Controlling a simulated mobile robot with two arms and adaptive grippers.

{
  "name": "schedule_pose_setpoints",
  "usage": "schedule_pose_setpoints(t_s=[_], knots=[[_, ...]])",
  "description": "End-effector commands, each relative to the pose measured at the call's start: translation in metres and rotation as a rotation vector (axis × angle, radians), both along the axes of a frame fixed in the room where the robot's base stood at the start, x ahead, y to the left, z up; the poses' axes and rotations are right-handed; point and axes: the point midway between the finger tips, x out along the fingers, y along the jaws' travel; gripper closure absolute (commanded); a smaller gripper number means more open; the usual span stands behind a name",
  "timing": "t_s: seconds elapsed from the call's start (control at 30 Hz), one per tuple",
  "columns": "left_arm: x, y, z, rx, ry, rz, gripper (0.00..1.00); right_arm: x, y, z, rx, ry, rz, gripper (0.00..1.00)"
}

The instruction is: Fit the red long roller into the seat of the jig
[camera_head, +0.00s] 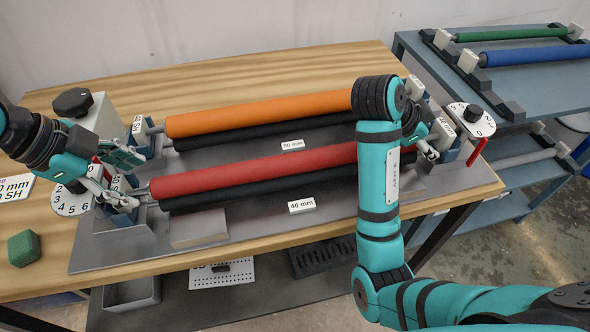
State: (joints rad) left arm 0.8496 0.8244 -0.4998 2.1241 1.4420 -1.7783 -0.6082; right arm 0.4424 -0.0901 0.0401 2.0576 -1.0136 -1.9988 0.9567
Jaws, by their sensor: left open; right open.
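The red long roller (250,175) lies lengthwise across the jig (115,262), just above and behind a black roller (260,190). Its left end reaches the blue-grey left end block area; its right end is hidden behind my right arm. I cannot tell whether its ends are fully down in the seat. My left gripper (118,188) is open at the red roller's left end, beside the numbered dial. My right gripper (428,150) is open near the right end block, partly hidden by my own arm. Contact with the roller cannot be made out at either gripper.
An orange roller (260,112) lies behind the red one, above another black roller. White labels, including a 40 mm label (302,206), stand on the jig. A green block (24,248) sits at the table's left. Green (510,34) and blue (535,55) rollers rest on the rack at right.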

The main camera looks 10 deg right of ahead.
Motion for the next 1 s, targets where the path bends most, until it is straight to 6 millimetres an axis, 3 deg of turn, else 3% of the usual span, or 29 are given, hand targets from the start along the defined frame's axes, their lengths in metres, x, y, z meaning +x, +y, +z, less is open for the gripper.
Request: schedule_pose_setpoints(t_s=[0.2,0.47,1.0], knots=[[-0.007,0.017,0.039,0.0,-0.003,0.001,0.41,0.0,0.0,0.0,0.0,0.0,0.0,0.46],[-0.012,0.024,0.058,-0.001,0.0,-0.001,0.41,0.0,0.0,0.004,0.0,-0.003,-0.001,0.46],[-0.012,0.024,0.058,-0.001,0.001,-0.002,0.41,0.001,0.0,0.092,0.001,-0.004,0.0,0.46]])
